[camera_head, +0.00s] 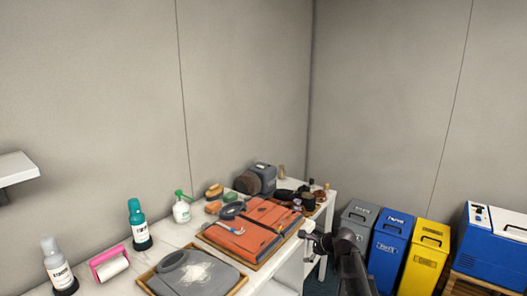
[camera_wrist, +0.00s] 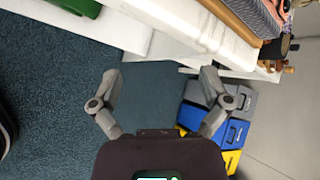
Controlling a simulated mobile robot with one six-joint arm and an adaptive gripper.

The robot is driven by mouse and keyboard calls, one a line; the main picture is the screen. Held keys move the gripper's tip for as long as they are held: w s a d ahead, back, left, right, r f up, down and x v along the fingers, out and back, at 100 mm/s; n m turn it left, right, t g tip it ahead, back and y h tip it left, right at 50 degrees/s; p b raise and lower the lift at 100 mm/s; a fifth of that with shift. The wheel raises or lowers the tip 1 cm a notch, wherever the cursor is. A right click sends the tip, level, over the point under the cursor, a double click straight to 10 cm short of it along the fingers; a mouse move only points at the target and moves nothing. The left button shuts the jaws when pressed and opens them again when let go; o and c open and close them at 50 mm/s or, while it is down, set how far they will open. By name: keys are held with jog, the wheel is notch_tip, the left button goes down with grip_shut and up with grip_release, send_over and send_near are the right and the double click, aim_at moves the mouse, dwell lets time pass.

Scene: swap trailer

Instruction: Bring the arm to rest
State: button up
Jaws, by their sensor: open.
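My gripper (camera_wrist: 163,85) is open and empty in the wrist view, its two grey fingers spread wide over the blue-green carpet. In the head view my dark arm reaches up from the lower edge to the right of the white table (camera_head: 296,262). The end of the arm is beside the table's right edge, and its fingers are too small there to make out clearly. Nothing is between the fingers.
The table holds an orange-red case (camera_head: 240,243), a grey item in a tray (camera_head: 196,277), several bottles and brushes. Grey (camera_head: 358,218), blue (camera_head: 388,247) and yellow (camera_head: 425,258) bins stand right of my arm. Carpet (camera_wrist: 60,95) is clear in the wrist view.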

jog(key=s+f+n+g+h+b, duration=0.2)
jog(key=s+f+n, duration=0.2)
jog(key=s+n, duration=0.3)
jog(key=s+d+f+n+g+h+b, duration=0.1)
jog(key=s+f+n+g+h+b, duration=0.2)
jog(key=s+n, duration=0.45)
jog(key=s+f+n+g+h+b, duration=0.1)
jog(key=s+f+n+g, duration=0.1)
jog(key=s+f+n, duration=0.5)
notch_tip(320, 180, up, 18)
jog(key=s+m+p, duration=0.2)
jog(key=p, duration=1.3)
jog(key=shift+f+p, duration=0.2)
jog(key=shift+p, duration=0.2)
jog(key=shift+s+m, duration=0.1)
jog(key=shift+m, duration=0.15)
